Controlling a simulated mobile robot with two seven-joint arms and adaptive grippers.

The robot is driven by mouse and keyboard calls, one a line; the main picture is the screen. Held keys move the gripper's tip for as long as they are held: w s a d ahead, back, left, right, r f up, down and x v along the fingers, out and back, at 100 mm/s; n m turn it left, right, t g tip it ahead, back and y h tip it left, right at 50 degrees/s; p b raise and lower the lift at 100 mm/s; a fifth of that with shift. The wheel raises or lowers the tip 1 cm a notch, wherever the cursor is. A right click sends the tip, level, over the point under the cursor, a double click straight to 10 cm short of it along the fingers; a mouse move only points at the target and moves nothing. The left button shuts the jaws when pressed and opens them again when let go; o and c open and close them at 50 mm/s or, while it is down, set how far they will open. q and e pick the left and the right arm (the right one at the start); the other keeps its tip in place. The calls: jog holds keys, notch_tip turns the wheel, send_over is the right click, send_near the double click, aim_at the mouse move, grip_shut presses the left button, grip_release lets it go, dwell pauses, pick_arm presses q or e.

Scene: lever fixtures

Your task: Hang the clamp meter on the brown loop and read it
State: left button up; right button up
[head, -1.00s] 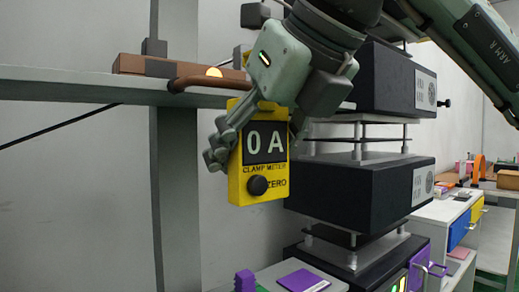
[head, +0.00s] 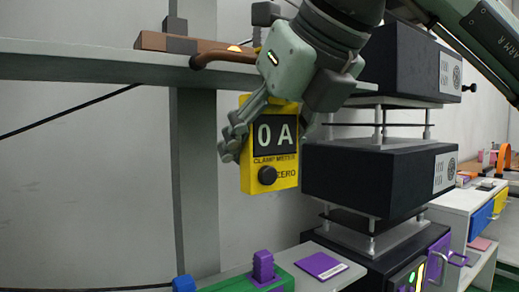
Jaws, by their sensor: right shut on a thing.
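The yellow clamp meter (head: 272,178) is upright, its dark screen reading "0 A", with a black knob marked ZERO below. My right gripper (head: 268,115) comes down from above and is shut on the meter; grey fingers show along its left side. The meter's upper part is hidden behind the gripper. The brown loop (head: 222,56) sticks out from the front of the grey beam, above and left of the meter. Its right end passes behind my gripper, so I cannot tell whether the meter touches it. My left gripper is out of view.
Stacked black boxes (head: 380,178) stand close on the right. Below are a green block with a purple peg (head: 263,266) and a purple plate (head: 320,265).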

dwell(0.3)
jog(key=o, duration=1.6)
